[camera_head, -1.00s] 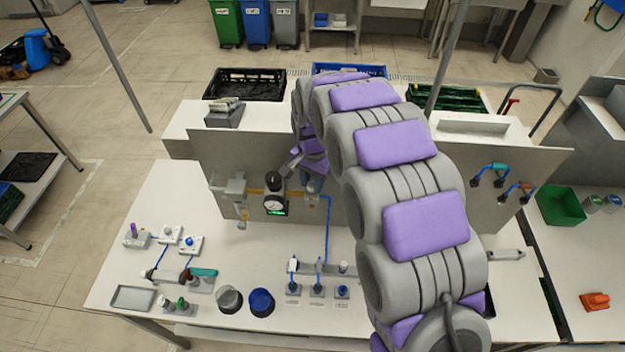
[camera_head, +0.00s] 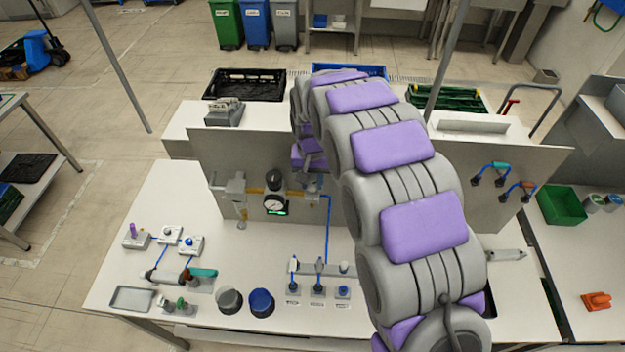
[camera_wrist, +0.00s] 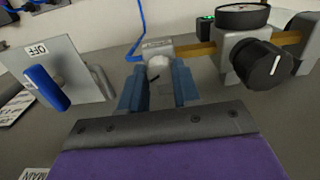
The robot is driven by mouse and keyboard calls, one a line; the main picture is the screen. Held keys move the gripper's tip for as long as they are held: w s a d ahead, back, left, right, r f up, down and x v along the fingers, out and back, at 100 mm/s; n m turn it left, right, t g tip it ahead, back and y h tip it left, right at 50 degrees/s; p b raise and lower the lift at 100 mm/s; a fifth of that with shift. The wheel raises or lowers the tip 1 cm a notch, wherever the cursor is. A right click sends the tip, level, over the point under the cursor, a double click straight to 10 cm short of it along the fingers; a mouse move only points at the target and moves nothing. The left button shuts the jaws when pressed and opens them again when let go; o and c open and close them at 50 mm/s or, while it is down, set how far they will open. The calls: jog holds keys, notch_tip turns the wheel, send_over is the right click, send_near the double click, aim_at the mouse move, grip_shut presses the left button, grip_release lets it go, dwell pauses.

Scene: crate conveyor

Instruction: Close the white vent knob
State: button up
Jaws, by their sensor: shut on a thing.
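The white vent knob (camera_wrist: 158,66) shows in the middle of the wrist view, on a pale block (camera_wrist: 158,46) at the end of a brass pipe. My gripper (camera_wrist: 159,78) has its two blue fingers on either side of the knob and is shut on it. In the head view my arm's end is at the panel, just right of the black regulator knob (camera_head: 274,177) and round gauge (camera_head: 275,204). The vent knob and my fingertips cannot be made out clearly there.
In the wrist view a blue lever (camera_wrist: 45,88) on a plate marked OFF stands left, and the black knob (camera_wrist: 259,65) stands right. A blue tube (camera_wrist: 138,25) runs from the block. Below the panel are small valves (camera_head: 318,288) and two round cups (camera_head: 261,302).

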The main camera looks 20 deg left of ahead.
aim_at(311, 182)
jog(key=n, duration=0.6)
jog(key=shift+s+f+b, duration=0.1)
jog(key=shift+f+b, duration=0.05)
jog(key=shift+b, duration=0.2)
jog(key=n, duration=0.6)
jog(key=shift+n, duration=0.3)
jog(key=o, duration=1.1)
jog(key=shift+c, duration=0.2)
jog(key=shift+r, duration=0.2)
notch_tip(311, 182, up, 17)
jog(key=shift+a, duration=0.1)
